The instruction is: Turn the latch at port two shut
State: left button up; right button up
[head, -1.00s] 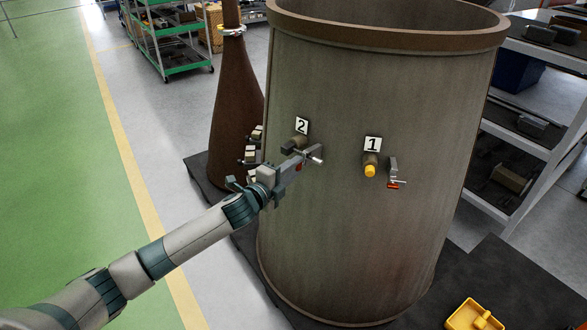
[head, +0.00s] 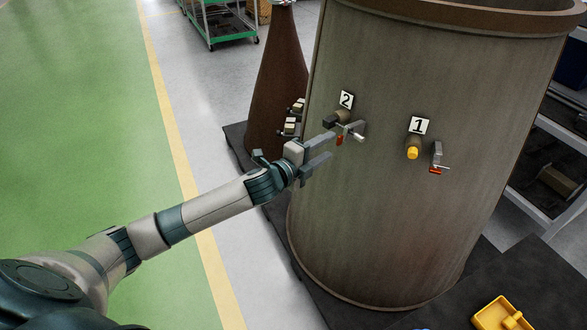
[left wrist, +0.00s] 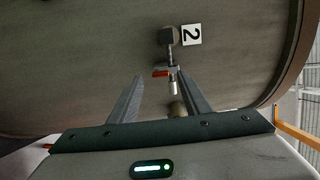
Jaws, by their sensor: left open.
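The port two latch (head: 354,129) is a small grey piece with a red tip and a silver pin, on the drum wall below the number 2 label (head: 346,99). It lies slanted, close to level, with its red tip at the left end. The port two fitting (head: 342,117) with a dark end sits just above it. My left gripper (head: 331,147) is open and empty, its fingertips just left of the latch. In the left wrist view the latch's red tip (left wrist: 161,73) shows between the two fingers (left wrist: 158,80); contact cannot be told. My right gripper is out of view.
Port one has a yellow cap (head: 412,153) and an upright latch (head: 437,157) with a red lower end. A brown cone (head: 277,85) stands left of the big drum (head: 400,230). A yellow tray (head: 500,316) lies at lower right. Green floor at left is clear.

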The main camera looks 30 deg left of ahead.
pick_arm(q)
jog(key=b+v, duration=0.4)
jog(key=v, duration=0.9)
jog(key=shift+s+a, duration=0.1)
